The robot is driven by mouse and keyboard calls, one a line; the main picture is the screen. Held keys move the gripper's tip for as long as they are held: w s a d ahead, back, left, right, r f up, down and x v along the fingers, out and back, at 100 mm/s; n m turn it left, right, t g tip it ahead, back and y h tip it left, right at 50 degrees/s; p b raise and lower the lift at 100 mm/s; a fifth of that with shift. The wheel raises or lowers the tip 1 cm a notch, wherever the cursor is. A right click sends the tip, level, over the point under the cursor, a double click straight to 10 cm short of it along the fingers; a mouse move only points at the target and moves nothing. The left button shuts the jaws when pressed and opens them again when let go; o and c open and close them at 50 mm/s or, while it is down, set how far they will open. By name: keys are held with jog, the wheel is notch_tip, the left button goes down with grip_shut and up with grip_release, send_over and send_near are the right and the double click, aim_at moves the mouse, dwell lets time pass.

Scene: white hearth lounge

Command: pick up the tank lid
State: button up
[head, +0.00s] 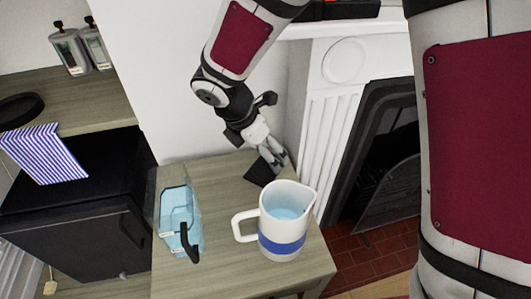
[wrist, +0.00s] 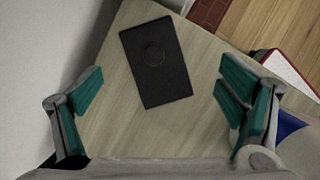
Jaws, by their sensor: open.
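The tank lid is a flat black rectangle with a round knob. In the wrist view the tank lid (wrist: 172,78) lies on the wooden table, ahead of and between my fingers. In the head view the tank lid (head: 259,174) is partly hidden behind my gripper (head: 272,162), at the table's far end by the fireplace. My gripper points down over it, its green-padded fingers spread and empty in the wrist view (wrist: 158,88). I cannot tell the exact gap between fingertips and lid. A clear bluish tank (head: 176,205) with a black handle stands at the table's left.
A white jug (head: 287,215) with a blue band and water inside stands on the table (head: 215,262), in front of my gripper. The white wall and fireplace surround (head: 325,120) rise close behind. A black cabinet (head: 85,215) stands left.

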aim_at(266, 164)
jog(key=shift+b+x, duration=1)
jog(key=shift+x, duration=1.9)
jog(key=shift+w+a, duration=0.1)
jog(key=shift+w, duration=0.05)
jog(key=c, duration=1.8)
jog(key=shift+o, duration=0.2)
